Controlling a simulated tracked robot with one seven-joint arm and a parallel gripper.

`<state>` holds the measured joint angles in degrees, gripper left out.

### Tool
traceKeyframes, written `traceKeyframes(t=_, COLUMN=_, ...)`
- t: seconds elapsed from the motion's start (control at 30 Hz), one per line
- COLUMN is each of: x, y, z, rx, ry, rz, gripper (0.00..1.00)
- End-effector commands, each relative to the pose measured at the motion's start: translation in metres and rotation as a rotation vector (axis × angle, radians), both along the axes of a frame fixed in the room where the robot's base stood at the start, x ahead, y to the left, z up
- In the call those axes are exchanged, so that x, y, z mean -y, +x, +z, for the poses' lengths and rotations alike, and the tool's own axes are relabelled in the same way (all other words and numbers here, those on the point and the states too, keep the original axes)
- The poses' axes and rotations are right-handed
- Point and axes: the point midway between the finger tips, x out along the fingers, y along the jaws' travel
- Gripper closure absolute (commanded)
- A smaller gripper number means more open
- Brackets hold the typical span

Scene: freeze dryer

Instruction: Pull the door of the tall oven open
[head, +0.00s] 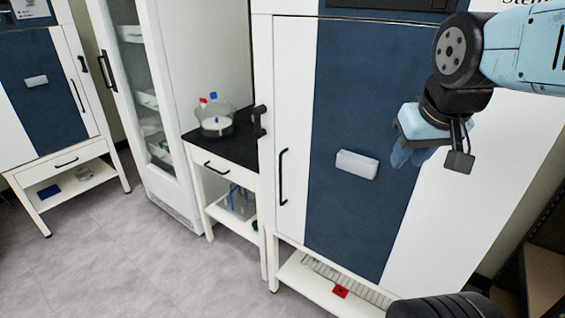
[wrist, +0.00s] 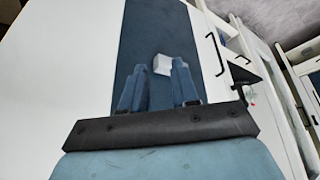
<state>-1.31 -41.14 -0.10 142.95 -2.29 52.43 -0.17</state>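The tall oven (head: 303,50) is a white cabinet with a dark blue door panel, right in front of me. Its door looks shut. A thin black vertical handle (head: 282,177) is on the door's left side; it also shows in the wrist view, right of the fingers (wrist: 214,53). A white block (head: 357,165) sits on the blue panel. My gripper (head: 405,158) is in front of the panel's right part, right of the block and well away from the handle. In the wrist view its two blue fingers (wrist: 159,66) are apart with nothing held.
A small black-topped table (head: 238,150) with a glass flask (head: 215,122) stands left of the oven. A black latch (head: 259,121) juts out at the oven's left edge. A glass-door cabinet (head: 135,80) and another blue-and-white unit (head: 30,100) stand further left. The grey floor is clear.

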Motion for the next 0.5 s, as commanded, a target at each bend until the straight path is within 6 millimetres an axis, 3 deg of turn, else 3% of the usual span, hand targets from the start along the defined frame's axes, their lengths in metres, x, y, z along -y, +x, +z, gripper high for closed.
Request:
traceKeyframes(t=0.1, x=-0.010, y=0.010, z=-0.014, rx=-0.087, ry=-0.081, rz=0.070, gripper=0.71)
traceKeyframes(t=0.5, x=-0.003, y=0.056, z=-0.065, rx=-0.424, ry=-0.508, rz=0.396, gripper=0.71)
